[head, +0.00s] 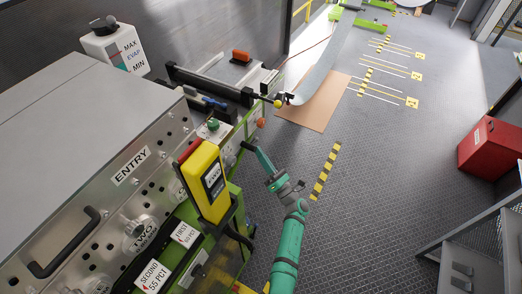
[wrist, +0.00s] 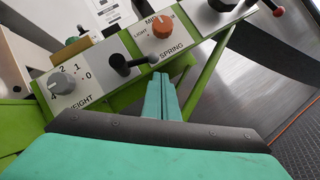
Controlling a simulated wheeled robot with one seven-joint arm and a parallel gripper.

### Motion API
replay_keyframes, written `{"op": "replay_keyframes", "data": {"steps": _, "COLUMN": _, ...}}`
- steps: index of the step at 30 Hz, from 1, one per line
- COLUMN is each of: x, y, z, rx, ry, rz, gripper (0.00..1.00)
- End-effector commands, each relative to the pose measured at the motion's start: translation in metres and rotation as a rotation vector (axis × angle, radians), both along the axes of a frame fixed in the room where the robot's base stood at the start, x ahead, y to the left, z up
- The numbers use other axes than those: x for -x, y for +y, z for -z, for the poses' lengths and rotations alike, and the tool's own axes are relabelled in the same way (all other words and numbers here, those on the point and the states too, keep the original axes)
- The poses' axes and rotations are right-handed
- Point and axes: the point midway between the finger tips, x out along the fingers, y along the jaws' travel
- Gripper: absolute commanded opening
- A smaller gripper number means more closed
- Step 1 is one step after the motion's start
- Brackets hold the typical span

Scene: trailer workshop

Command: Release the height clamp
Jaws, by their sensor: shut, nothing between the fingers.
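My gripper (wrist: 160,78) is shut and empty. Its teal fingertips point at the lower edge of a control panel (wrist: 98,80). Close to the left of the fingertips, a black lever (wrist: 120,62) with a round knob end sticks out of the panel. I cannot tell whether they touch. No label reading clamp is legible. Left of the lever is a grey dial (wrist: 62,83) with numbers, above lettering ending in "EIGHT". In the head view my gripper (head: 257,149) is beside the machine's right side (head: 238,138).
An orange knob (wrist: 161,27) marked "SPRING" sits right of the lever, with a black knob (wrist: 222,4) beyond it. A yellow handheld unit (head: 206,182) stands on the machine's near side. A red box (head: 489,147) is at right. The floor between is clear.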

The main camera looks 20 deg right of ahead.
Motion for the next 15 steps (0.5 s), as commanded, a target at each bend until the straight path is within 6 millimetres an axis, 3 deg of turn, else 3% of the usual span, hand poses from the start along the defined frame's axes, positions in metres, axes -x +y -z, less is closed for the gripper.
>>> {"op": "replay_keyframes", "data": {"steps": 3, "x": 0.007, "y": 0.006, "z": 0.022, "rx": -0.003, "ry": 0.004, "rz": -0.002, "gripper": 0.00}}
{"op": "replay_keyframes", "data": {"steps": 15, "x": 0.069, "y": -0.022, "z": 0.058, "rx": -0.001, "ry": 0.000, "rz": -0.002, "gripper": 0.00}}
